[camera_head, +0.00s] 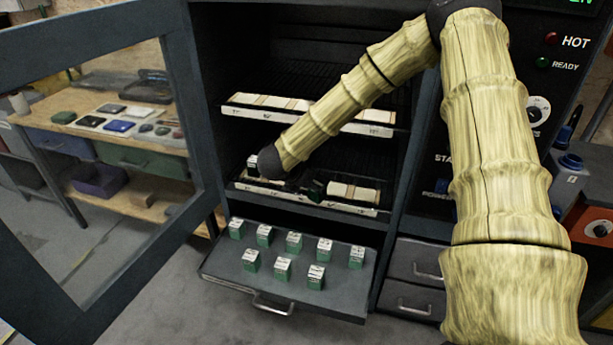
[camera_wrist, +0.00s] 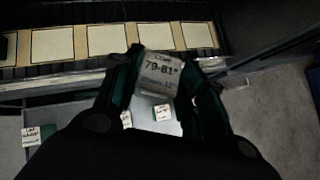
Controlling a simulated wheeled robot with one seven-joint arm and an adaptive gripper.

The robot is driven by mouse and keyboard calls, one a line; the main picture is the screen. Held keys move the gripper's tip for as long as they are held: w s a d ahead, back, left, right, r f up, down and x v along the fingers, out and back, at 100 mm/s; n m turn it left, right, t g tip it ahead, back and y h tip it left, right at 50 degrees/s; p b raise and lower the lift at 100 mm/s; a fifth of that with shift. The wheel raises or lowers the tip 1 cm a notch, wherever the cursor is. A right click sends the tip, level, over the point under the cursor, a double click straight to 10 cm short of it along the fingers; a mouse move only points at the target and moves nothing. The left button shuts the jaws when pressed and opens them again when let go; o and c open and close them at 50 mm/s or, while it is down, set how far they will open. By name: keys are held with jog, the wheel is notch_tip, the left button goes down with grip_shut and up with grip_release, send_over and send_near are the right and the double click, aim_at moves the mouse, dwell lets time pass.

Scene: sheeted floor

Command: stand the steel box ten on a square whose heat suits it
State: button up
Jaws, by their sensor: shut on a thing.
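My gripper (camera_wrist: 168,72) is shut on a small box (camera_wrist: 158,74) whose pale label reads "79-81°", with a smaller blurred line under it. In the wrist view the box is tilted and appears just below a row of cream squares (camera_wrist: 107,40). I cannot tell whether it touches anything. In the head view my arm reaches to the lower shelf (camera_head: 345,207) of an open oven, and its end is partly hidden. Cream squares also show on that shelf (camera_head: 353,193) and on the upper shelf (camera_head: 268,101). The shelf-front markings are too small to read.
A pulled-out drawer (camera_head: 222,268) below the shelves holds several green boxes (camera_head: 293,242) with white labels. The oven door (camera_head: 190,120) stands open at the left. A bench (camera_head: 125,140) with small items is beyond it. A control panel (camera_head: 545,75) is at the right.

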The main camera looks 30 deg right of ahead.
jog(key=shift+w+d+f+p, duration=0.4)
jog(key=shift+w+d+f, duration=0.4)
jog(key=shift+w, duration=1.35)
jog(key=shift+w+d+f+p, duration=0.35)
jog(key=shift+w+d+f, duration=0.5)
jog(key=shift+w, duration=1.3)
jog(key=shift+w+d+f+p, duration=0.4)
jog(key=shift+w+d+f, duration=0.4)
jog(key=shift+w, duration=1.35)
jog(key=shift+f, duration=0.1)
jog(key=o, duration=1.3)
jog(key=shift+r, duration=0.25)
jog(key=b+v, duration=0.1)
jog(key=v, duration=1.1)
jog(key=shift+f, duration=0.1)
